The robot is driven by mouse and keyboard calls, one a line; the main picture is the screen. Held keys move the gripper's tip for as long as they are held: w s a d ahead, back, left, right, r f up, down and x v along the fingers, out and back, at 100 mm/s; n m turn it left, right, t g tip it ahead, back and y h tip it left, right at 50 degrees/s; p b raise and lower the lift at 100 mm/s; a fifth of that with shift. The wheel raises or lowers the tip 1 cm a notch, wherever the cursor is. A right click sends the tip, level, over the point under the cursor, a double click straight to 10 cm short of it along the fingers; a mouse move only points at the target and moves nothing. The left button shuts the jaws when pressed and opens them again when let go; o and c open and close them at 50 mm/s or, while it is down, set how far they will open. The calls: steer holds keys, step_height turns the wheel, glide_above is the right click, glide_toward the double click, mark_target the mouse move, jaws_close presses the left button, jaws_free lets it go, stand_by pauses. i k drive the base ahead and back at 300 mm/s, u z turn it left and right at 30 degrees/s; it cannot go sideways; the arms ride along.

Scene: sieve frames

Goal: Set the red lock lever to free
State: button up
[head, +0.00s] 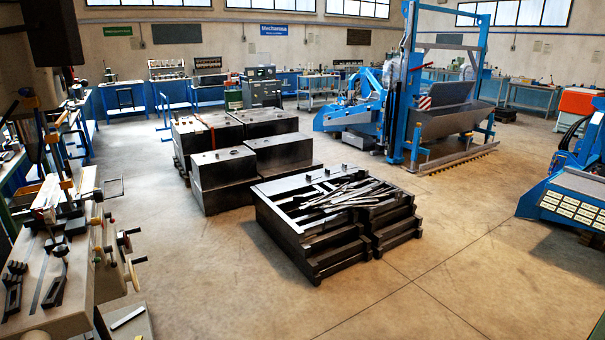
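I cannot pick out a red lock lever with certainty in the head view. Small reddish handles (139,260) show on the grey machine (60,275) at the left, but I cannot tell whether one is the lever. Black slatted frames (335,225) stand on the floor in the middle, with loose metal bars (345,196) on top. I cannot tell whether these are the sieve frames. My gripper is not in view.
Black steel boxes (228,180) stand behind the slatted frames. A blue machine with a tall frame (415,100) stands at the back right, and another blue machine (570,195) at the right edge. The concrete floor (440,265) is clear in front and at the right.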

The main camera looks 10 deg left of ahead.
mark_target(108, 214)
steer(key=u, duration=0.05)
steer(key=i, duration=0.95)
steer(key=u, duration=0.5)
steer(key=i, duration=0.75)
steer(key=u, duration=0.75)
steer(key=i, duration=0.55)
steer(key=u, duration=0.75)
steer(key=i, duration=0.7)
steer(key=z, duration=0.45)
